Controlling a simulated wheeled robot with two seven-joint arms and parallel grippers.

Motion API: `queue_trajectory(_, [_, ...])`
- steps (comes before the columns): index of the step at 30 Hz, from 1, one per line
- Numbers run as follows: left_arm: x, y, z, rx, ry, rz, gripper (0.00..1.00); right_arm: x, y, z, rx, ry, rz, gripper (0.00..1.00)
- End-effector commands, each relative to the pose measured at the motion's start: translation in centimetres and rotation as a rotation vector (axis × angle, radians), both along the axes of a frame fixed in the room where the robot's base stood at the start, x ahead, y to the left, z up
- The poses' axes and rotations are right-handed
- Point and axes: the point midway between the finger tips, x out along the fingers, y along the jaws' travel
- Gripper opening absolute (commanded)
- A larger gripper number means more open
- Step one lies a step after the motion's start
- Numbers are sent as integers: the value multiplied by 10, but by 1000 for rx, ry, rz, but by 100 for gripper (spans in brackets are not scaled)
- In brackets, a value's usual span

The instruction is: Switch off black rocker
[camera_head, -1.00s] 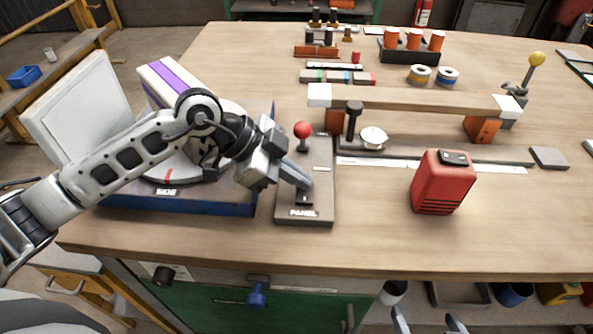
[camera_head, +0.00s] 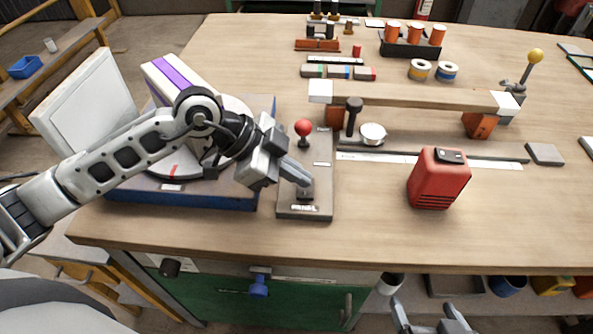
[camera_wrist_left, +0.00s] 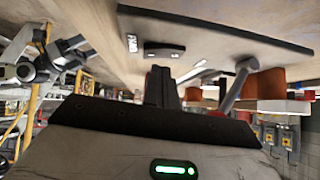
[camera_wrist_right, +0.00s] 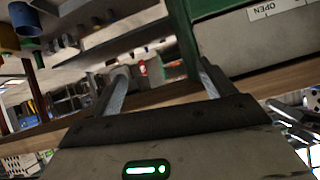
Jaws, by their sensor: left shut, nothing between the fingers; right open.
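The black rocker (camera_head: 305,194) sits near the front end of a grey panel plate (camera_head: 290,211) labelled PANEL. My left gripper (camera_head: 303,181) is shut and empty, with its tips just above and behind the rocker. I cannot tell from the head view whether they touch it. In the left wrist view the rocker (camera_wrist_left: 164,51) shows beyond the shut fingertips (camera_wrist_left: 162,72), with a visible gap in the picture. My right gripper (camera_head: 432,318) is open and empty at the bottom edge of the head view, and its spread fingers show in the right wrist view (camera_wrist_right: 160,85).
A red-knobbed lever (camera_head: 304,128) stands behind the rocker on the same plate. A blue base with a turntable (camera_head: 225,201) is left of it. A red box (camera_head: 438,180) and a raised beam (camera_head: 410,95) are to the right. The table front right is clear.

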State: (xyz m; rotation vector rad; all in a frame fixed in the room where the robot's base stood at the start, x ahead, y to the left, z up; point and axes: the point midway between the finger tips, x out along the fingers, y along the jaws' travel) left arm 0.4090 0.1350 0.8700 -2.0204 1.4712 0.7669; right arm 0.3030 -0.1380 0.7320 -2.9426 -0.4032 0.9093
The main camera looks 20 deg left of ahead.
Motion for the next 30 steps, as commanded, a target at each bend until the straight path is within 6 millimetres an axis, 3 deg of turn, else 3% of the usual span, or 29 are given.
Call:
queue_trajectory(1, [1,0,18,-1,0,0,0,-2,-2,12,-16,11,3,82])
queue_trajectory(6, [3,1,45,0,1,-3,0,-4,-8,20,-84,34,25,82])
queue_trajectory(8, [1,16,46,6,-3,0,0,-4,-7,10,-77,29,22,82])
queue_trajectory(16, [-5,55,85,4,-3,-2,0,-3,-6,9,-68,26,19,82])
queue_trajectory(21, [-8,68,98,2,0,-2,0,-2,-6,8,-65,25,18,82])
queue_trajectory(30, [-8,70,102,0,1,-4,0,-3,-6,9,-65,26,18,82])
